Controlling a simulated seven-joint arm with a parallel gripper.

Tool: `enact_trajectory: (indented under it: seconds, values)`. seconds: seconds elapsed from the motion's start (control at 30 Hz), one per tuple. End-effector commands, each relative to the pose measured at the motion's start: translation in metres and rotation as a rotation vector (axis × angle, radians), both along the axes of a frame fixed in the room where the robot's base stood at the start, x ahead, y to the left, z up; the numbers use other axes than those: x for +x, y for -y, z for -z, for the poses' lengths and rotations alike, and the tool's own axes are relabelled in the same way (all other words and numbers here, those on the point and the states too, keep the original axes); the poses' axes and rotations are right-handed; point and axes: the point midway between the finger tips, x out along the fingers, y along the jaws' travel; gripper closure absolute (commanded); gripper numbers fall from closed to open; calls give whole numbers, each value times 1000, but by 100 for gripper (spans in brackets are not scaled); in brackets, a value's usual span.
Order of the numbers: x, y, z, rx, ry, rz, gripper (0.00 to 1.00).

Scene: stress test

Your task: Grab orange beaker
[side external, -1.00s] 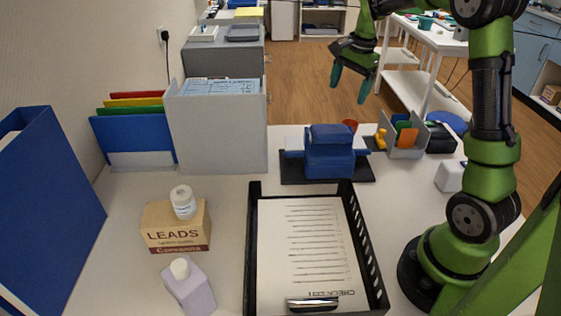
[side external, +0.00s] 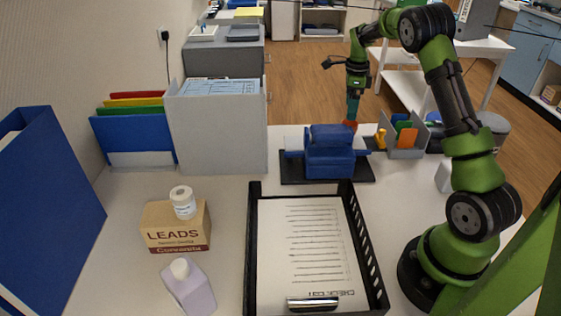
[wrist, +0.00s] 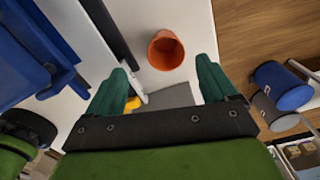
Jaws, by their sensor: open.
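The orange beaker (wrist: 165,50) shows in the wrist view on the white table top, its open mouth towards the camera. It lies ahead of and between my gripper's two teal fingers, with nothing between the fingertips. In the side external view only a small part of the orange beaker (side external: 350,125) shows behind the blue device. My gripper (side external: 352,115) is there, pointing down directly over the beaker. In the wrist view my gripper (wrist: 160,75) is open, its fingers apart. Whether the fingers reach around the beaker's rim I cannot tell.
A blue device (side external: 330,150) on a black mat stands just in front of the beaker. A grey organiser (side external: 404,145) with coloured cards is to its right. A black tray (side external: 253,250) with a checklist lies nearer. The table edge is close behind the beaker.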

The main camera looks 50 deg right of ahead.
Motion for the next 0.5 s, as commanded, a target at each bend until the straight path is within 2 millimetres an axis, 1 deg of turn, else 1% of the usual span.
enact_trajectory:
  seconds: [0.03,0.1,0.27,0.33,0.5]
  values:
    - [0,0,9,1,-3,-1,14]
    - [0,0,17,0,-1,-1,14]
    - [0,1,26,0,0,-1,14]
    - [-1,3,33,1,-2,0,14]
    - [-1,10,59,1,-2,-1,14]
